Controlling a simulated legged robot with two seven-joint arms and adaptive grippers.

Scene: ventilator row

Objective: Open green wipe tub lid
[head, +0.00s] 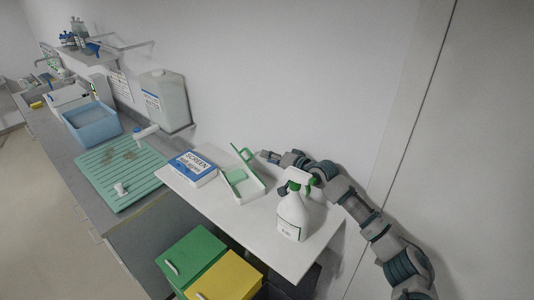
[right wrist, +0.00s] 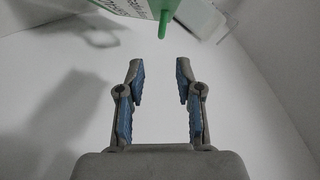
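A long white container with green parts (head: 250,188), which looks like the wipe tub, lies on the white table. A green flap (head: 235,175) shows on it, and a green loop (head: 243,153) stands up at its far end. I cannot tell how far the lid is open. My right gripper (head: 266,156) is just right of the loop, low by the wall. In the right wrist view its fingers (right wrist: 160,85) are open with nothing between them. A green peg (right wrist: 162,25) and a white-and-green lettered surface (right wrist: 125,6) lie ahead, apart from the fingertips. My left gripper is out of view.
A white spray bottle with a green head (head: 292,212) stands in front of my right arm. A blue-and-white box (head: 193,167) lies left of the tub. Green (head: 190,255) and yellow (head: 228,279) lidded bins stand below the table (head: 235,212). The wall closes off the back.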

